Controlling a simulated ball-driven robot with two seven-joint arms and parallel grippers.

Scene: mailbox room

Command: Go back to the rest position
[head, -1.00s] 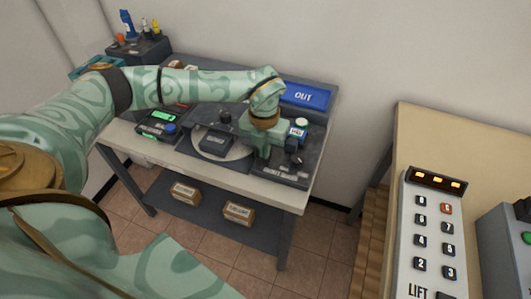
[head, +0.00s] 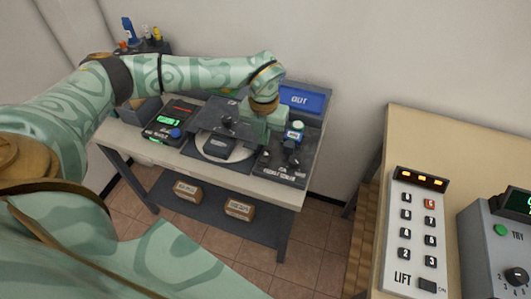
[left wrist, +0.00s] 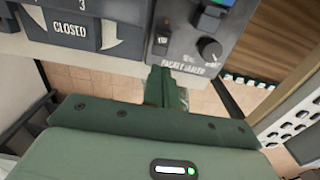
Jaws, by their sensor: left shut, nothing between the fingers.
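My left arm reaches in from the left across the table in the head view. My left gripper (head: 263,127) hangs fingers-down in front of the control panel (head: 284,170). In the left wrist view, its two green fingers (left wrist: 163,84) are together with nothing between them, in front of the panel's lower edge. A dark knob (left wrist: 208,48) and a label that seems to read "packet sealer" are just beyond them. I cannot tell the exact gap between fingers and panel. My right gripper is not in view.
The table (head: 225,182) carries a round-plate device (head: 218,147), a unit with a green display (head: 165,125) and a blue OUT tray (head: 302,98). Two boxes lie on its lower shelf. A lift keypad (head: 413,230) and a grey dial box (head: 500,245) stand on the wooden counter at right.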

